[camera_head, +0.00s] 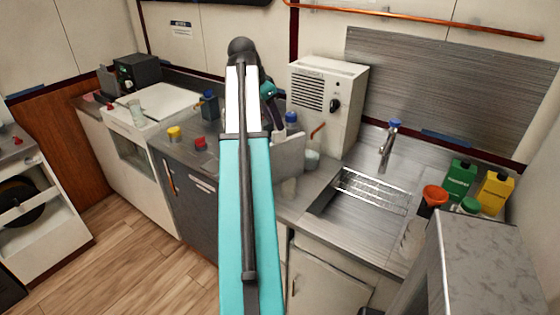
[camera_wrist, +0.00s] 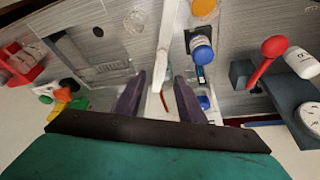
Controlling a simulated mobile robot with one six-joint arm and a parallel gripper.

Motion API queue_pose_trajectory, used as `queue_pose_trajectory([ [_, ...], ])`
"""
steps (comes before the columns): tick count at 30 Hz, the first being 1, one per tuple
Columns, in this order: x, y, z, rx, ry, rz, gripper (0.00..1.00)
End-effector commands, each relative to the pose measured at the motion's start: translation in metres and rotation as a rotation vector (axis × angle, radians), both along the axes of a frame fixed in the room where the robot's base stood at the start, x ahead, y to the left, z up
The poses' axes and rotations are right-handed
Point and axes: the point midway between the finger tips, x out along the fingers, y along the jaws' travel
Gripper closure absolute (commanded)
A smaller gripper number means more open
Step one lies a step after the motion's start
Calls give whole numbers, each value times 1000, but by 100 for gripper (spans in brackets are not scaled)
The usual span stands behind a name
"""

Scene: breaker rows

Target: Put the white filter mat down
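The white filter mat (camera_head: 289,157) is a thin pale panel, upright above the counter just right of my arm in the head view. In the wrist view the mat (camera_wrist: 168,45) shows nearly edge-on as a narrow white strip running between the fingers. My gripper (camera_wrist: 161,88) has its two dark fingers on either side of that strip and appears shut on it. In the head view my arm hides most of the gripper. I cannot tell whether the mat's lower edge touches the counter.
A white box with a vent and dial (camera_head: 325,95) stands behind the mat. A blue-capped bottle (camera_wrist: 201,48) and a beaker (camera_head: 312,158) with a copper-coloured rod are close by. The sink (camera_head: 365,210) with its rack lies right. Left are a red item (camera_head: 201,144) and a yellow jar (camera_head: 174,134).

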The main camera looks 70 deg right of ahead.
Motion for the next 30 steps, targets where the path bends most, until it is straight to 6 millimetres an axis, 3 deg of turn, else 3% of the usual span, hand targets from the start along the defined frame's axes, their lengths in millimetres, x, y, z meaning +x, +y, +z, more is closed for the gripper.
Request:
queue_pose_trajectory([
  [12, -9, -10, -34, 0, 0, -1, 64],
  [30, -9, -11, -38, -1, -1, 0, 64],
])
